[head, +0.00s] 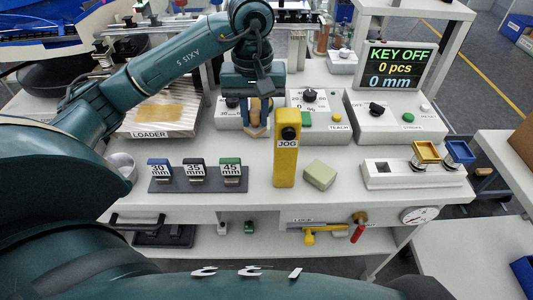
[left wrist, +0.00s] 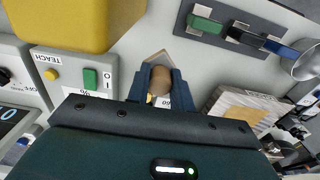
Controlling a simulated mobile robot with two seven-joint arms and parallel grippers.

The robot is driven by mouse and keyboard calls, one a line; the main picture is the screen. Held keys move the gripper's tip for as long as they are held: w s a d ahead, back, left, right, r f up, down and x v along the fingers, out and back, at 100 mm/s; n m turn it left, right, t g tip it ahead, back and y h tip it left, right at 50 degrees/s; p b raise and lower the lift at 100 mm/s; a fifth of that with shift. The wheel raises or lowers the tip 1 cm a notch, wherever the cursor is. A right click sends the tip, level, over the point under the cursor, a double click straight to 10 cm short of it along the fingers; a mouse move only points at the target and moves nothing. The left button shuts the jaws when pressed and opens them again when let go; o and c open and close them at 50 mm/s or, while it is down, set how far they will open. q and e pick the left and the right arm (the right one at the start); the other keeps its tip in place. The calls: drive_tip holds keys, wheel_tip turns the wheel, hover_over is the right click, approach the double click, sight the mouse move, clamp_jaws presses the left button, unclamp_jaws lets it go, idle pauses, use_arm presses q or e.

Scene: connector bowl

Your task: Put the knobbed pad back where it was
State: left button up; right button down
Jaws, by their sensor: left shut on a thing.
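The knobbed pad (head: 257,131) is a small pale tan piece with a brown rounded knob. It is just left of the yellow JOG block (head: 287,160), in front of the grey control boxes. My left gripper (head: 258,108) points down from above and is shut on its knob. In the left wrist view the knob (left wrist: 160,82) sits between the two dark fingers, and the pale pad (left wrist: 158,57) shows beyond them. I cannot tell whether the pad touches the bench. My right gripper is not in view.
A dark rack (head: 198,187) with 30, 35 and 45 mm pieces stands front left, a metal bowl (head: 122,165) left of it. A beige-green block (head: 320,175) lies right of the JOG block. A white holder (head: 385,180) with yellow and blue pieces stands right. The LOADER (head: 150,130) is behind left.

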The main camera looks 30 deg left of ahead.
sight(254, 112)
use_arm(q)
wheel_tip(254, 112, down, 9)
drive_tip(key=shift+s+r, duration=0.1)
drive_tip(key=shift+r, duration=0.05)
idle(0.4)
drive_tip(key=shift+f+b, duration=0.25)
drive_tip(key=shift+b, duration=0.1)
drive_tip(key=o, duration=0.9)
drive_tip(key=shift+r, duration=0.1)
wheel_tip(254, 112, up, 12)
drive_tip(key=shift+r+p, duration=0.15)
drive_tip(key=shift+p, duration=0.55)
